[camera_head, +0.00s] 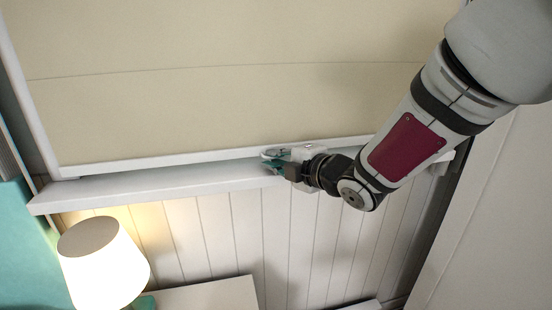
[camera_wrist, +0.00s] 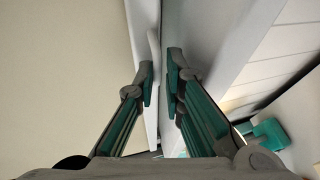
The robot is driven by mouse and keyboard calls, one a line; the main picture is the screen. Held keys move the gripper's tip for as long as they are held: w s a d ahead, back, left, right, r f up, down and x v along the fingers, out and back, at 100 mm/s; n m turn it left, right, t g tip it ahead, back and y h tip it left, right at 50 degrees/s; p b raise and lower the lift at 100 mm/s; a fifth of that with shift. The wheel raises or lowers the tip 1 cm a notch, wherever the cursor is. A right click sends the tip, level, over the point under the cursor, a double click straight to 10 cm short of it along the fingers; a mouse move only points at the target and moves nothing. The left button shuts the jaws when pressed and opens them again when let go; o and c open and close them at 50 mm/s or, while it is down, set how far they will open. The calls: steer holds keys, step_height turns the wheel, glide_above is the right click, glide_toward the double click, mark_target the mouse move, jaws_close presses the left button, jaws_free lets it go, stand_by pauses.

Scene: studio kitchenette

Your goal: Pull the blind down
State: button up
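The beige blind (camera_head: 200,95) hangs down over the window almost to the white sill (camera_head: 130,192). A white rail (camera_head: 130,165) runs along the window's bottom, just above the sill. My gripper (camera_head: 272,160) is at that rail, near the middle of its length. In the wrist view, my gripper's two fingertips (camera_wrist: 160,78) are a narrow gap apart. The blind (camera_wrist: 60,70) lies left of the fingers. A slim white tab (camera_wrist: 153,45) shows just beyond the left fingertip; I cannot tell whether the finger touches it. No object is clearly clamped between the fingers.
A lit lamp (camera_head: 103,265) stands below the sill at the lower left. A white panelled wall (camera_head: 220,235) is under the sill. A pale flat surface (camera_head: 210,294) shows at the bottom. A plain wall (camera_head: 490,210) bounds the right side.

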steer(key=shift+s+d+f, duration=0.1)
steer(key=shift+s+f, duration=0.05)
steer(key=shift+f, duration=0.1)
steer(key=shift+s+d+r, duration=0.15)
steer(key=shift+s+d, duration=0.05)
steer(key=shift+d, duration=0.05)
steer(key=v, duration=1.1)
